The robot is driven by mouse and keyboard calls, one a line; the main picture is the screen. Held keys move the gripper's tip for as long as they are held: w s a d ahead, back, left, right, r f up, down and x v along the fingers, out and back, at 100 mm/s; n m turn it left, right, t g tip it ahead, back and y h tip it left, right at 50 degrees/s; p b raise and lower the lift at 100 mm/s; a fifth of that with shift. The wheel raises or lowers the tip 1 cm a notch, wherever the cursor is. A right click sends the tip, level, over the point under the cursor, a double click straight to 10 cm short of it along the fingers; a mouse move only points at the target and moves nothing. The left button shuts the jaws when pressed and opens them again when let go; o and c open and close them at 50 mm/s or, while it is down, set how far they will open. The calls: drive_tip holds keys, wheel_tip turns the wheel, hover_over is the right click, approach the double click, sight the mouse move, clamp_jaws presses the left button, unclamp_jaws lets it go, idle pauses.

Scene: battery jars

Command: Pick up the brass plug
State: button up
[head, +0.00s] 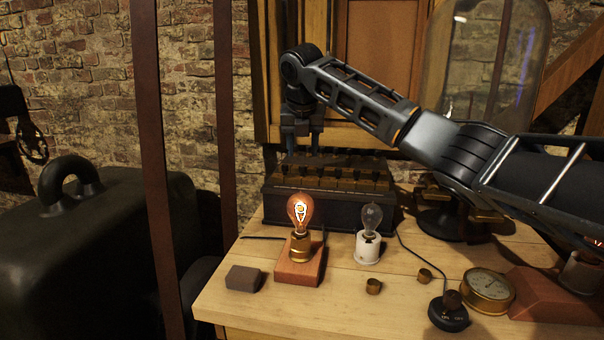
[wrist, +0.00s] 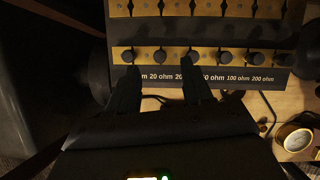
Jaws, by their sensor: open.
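Several plugs with dark round knobs sit in a row along the brass strip of a dark resistance box (head: 330,208). In the wrist view one plug (wrist: 159,57) shows between and just beyond my fingers, above the "20 ohm" marking. I cannot tell whether the brass plug is one of these or a small brass piece (head: 373,286) on the table. My gripper (head: 303,152) is over the left part of the box, pointing down, open and empty. In the wrist view its fingers (wrist: 160,75) are spread and partly hide the labels.
A glowing bulb (head: 300,212) on a wooden block and an unlit bulb (head: 370,220) on a white base stand before the box. A second brass piece (head: 425,275), a switch (head: 448,313) and a gauge (head: 488,290) are at right.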

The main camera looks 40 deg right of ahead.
sight(302, 166)
drive_tip(key=shift+a+x, duration=0.2)
drive_tip(key=shift+x, duration=2.55)
drive_tip(key=shift+s, duration=0.1)
drive_tip(key=shift+c, duration=0.5)
clamp_jaws()
